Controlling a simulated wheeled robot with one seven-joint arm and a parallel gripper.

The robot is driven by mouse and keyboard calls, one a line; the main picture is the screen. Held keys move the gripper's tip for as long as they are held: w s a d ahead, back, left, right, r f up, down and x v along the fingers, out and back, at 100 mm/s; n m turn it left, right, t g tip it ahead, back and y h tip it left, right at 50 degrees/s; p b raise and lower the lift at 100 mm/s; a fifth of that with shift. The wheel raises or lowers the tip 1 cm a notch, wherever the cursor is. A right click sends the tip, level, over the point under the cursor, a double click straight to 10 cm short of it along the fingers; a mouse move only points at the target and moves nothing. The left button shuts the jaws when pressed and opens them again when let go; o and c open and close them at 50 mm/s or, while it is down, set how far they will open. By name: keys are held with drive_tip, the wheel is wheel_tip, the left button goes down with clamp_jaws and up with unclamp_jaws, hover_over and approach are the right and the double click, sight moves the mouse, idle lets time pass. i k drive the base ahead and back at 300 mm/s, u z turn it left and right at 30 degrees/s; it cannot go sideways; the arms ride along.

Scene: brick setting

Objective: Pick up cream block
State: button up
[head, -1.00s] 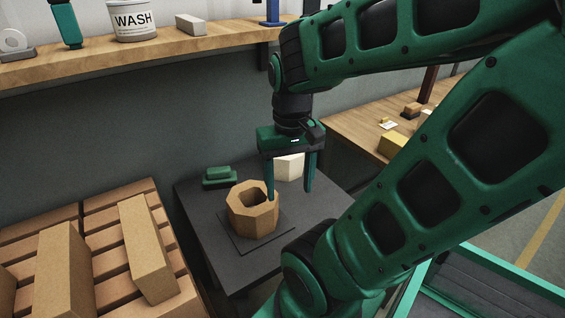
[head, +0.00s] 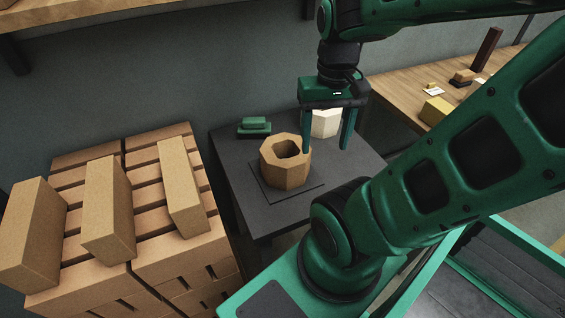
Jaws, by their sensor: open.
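The cream block (head: 326,123) stands on the dark table (head: 262,215), behind and between the fingers of my gripper as seen in the head view. My gripper (head: 326,148) points down with its two green fingers apart and nothing held. The fingers partly overlap the block's sides in the picture. I cannot tell how far in front of or above the block they are.
A brown octagonal hollow block (head: 285,163) sits on a dark square plate left of my gripper. A green stacked object (head: 254,126) lies behind it. Stacked tan bricks (head: 140,215) fill the left. A wooden bench (head: 395,92) with small items stands at right.

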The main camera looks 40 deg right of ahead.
sight(326, 122)
drive_tip(key=u, duration=0.15)
drive_tip(key=k, duration=0.95)
drive_tip(key=z, duration=0.7)
drive_tip(key=i, duration=0.95)
